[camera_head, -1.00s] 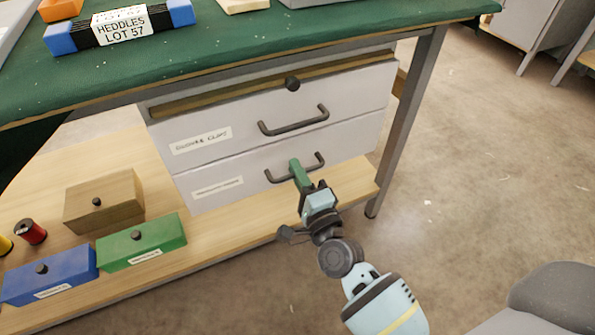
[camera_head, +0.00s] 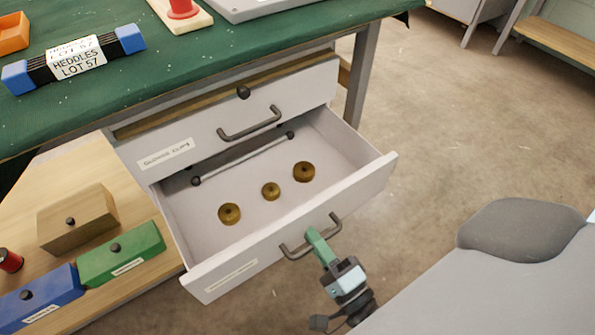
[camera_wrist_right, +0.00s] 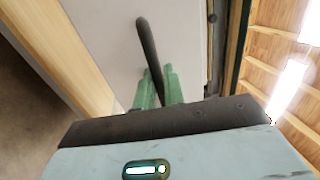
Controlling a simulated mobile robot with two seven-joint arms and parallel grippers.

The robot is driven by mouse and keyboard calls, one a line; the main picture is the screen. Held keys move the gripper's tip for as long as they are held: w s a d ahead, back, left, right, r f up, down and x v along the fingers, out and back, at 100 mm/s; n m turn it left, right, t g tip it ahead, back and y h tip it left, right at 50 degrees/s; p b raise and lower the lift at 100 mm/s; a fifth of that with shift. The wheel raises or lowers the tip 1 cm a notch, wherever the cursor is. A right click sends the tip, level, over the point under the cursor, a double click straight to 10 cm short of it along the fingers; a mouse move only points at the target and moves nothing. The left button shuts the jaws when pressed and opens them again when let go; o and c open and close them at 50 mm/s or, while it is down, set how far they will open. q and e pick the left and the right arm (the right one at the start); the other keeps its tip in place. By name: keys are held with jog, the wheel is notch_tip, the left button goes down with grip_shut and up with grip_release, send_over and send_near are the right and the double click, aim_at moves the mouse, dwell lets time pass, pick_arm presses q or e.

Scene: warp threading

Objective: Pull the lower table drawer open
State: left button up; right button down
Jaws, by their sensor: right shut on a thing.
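The lower table drawer (camera_head: 290,234) stands pulled well out from under the green-topped table. Its dark handle (camera_head: 294,253) is on the front face, and my right gripper (camera_head: 318,243) is shut on that handle. In the right wrist view the green fingers (camera_wrist_right: 157,88) are on either side of the dark handle bar (camera_wrist_right: 149,48). Inside the drawer lie three brass-coloured round weights (camera_head: 271,191) and a thin rod with dark ends (camera_head: 243,159). The upper drawer (camera_head: 200,138) is shut above it. My left gripper is not in view.
On the wooden shelf at left are a brown box (camera_head: 77,222), a green box (camera_head: 121,254), a blue box (camera_head: 39,300) and a red spool (camera_head: 10,260). A heddles bundle (camera_head: 75,58) lies on the tabletop. Floor at right is mostly clear.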

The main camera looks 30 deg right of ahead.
jog(key=shift+s+d+p, duration=0.1)
jog(key=shift+s+p, duration=0.25)
jog(key=shift+s, duration=2.6)
jog(key=c, duration=1.9)
grip_release()
jog(key=shift+s+d+f+p, duration=0.1)
jog(key=shift+s+f, duration=0.15)
jog(key=shift+s, duration=1.05)
jog(key=shift+s+f+p, duration=0.1)
jog(key=shift+s+f, duration=0.1)
jog(key=shift+s, duration=1.05)
jog(key=shift+s+d+f+p, duration=0.1)
jog(key=shift+s+f, duration=0.15)
jog(key=shift+s, duration=1.05)
